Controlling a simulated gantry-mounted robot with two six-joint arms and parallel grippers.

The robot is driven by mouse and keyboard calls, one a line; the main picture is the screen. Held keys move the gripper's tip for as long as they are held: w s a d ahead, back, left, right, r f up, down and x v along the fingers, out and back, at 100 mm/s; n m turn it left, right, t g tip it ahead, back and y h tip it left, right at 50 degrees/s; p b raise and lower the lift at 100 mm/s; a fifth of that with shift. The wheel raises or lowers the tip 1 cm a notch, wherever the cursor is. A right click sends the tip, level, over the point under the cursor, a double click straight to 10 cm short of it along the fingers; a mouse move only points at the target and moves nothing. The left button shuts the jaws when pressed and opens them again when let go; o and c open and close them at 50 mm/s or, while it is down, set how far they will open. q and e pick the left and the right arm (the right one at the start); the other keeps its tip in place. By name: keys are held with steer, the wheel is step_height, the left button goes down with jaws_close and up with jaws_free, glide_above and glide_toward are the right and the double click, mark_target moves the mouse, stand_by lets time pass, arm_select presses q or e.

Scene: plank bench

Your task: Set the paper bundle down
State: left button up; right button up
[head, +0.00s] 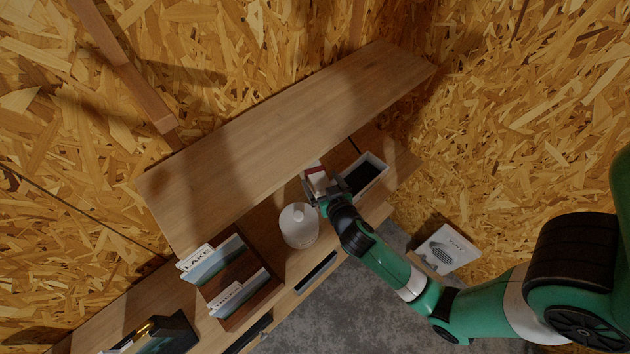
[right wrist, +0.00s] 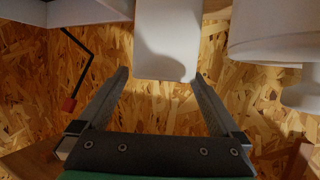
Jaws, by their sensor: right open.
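A white piece with a reddish part, which looks like the paper bundle (head: 313,174), is on the lower plank at my right gripper, partly hidden by it. In the right wrist view a plain white block, likely the same bundle (right wrist: 168,40), lies beyond and between the fingertips, with a gap on each side. My right gripper (head: 320,186) is open in the head view; its two fingers stand apart in the right wrist view (right wrist: 160,85). I cannot tell exactly how the bundle rests. My left gripper is not in view.
A white rounded jar (head: 298,228) stands left of my right gripper, and a white tray with dark inside (head: 377,160) right of it. A wooden rack (head: 262,283) holds picture cards. An upper plank (head: 285,110) overhangs behind. A box (head: 445,250) sits lower right.

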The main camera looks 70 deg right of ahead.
mark_target(317, 174)
steer(key=x, duration=0.5)
steer(key=shift+w+d+r+b, duration=0.1)
steer(key=shift+w+r+b, duration=0.15)
steer(key=shift+b, duration=0.15)
steer(key=shift+s, duration=0.1)
steer(key=shift+c, duration=0.3)
jaws_close()
